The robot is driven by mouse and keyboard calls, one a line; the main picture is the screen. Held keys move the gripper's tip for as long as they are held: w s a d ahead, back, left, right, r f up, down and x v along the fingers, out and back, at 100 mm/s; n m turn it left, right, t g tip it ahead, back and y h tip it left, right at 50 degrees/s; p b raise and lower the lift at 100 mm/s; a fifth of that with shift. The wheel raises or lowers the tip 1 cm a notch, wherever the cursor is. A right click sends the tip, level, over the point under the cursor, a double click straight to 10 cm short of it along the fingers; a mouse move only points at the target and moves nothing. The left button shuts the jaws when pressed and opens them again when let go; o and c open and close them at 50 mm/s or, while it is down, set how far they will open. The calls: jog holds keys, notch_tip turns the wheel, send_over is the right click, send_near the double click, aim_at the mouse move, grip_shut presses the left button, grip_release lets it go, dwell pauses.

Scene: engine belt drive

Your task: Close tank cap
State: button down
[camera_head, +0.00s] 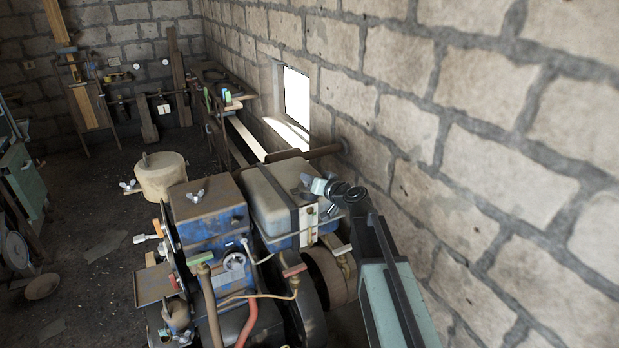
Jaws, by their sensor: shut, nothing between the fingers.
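The tank (268,192) is a blue box with a worn pale top and a dark strap, on the engine in the lower middle. I cannot make out the tank cap clearly; it may be hidden behind or beside my gripper. My gripper (318,187) is at the right end of the tank top, close above it or touching it; I cannot tell which. It is shut and I see nothing held in it. My arm reaches up to it from the lower right.
A rusty-topped blue engine box (206,214) with a wing nut stands left of the tank. Hoses and a red-handled lever (294,271) are in front. A stone wall (480,150) bounds the right side. Open floor (90,195) lies at left.

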jog(key=shift+s+a+f, duration=0.15)
jog(key=shift+a+f, duration=0.05)
dwell(0.5)
notch_tip(320, 180, up, 5)
jog(key=p, duration=0.4)
jog(key=shift+d+p, duration=0.1)
jog(key=shift+p, duration=0.2)
jog(key=s+a+p+v, duration=0.1)
jog(key=p+v, duration=0.1)
jog(key=v, duration=0.8)
jog(key=n+g+b, duration=0.1)
jog(key=b, duration=1.5)
send_near(307, 192)
notch_tip(307, 192, down, 10)
jog(key=s, duration=0.2)
jog(key=s+d+f+n+g+h+b, duration=0.1)
jog(key=s+f+g+h+b, duration=0.2)
jog(key=f, duration=0.5)
jog(key=s+d+f+n+g+b, duration=0.1)
jog(key=s+f+g+b, duration=0.15)
jog(key=f+b, duration=0.4)
jog(key=s+d+f+m+g+h, duration=0.4)
jog(key=s+d+f+g+h, duration=0.2)
jog(key=s+d+f, duration=0.5)
jog(key=s, duration=0.3)
jog(key=shift+d, duration=0.25)
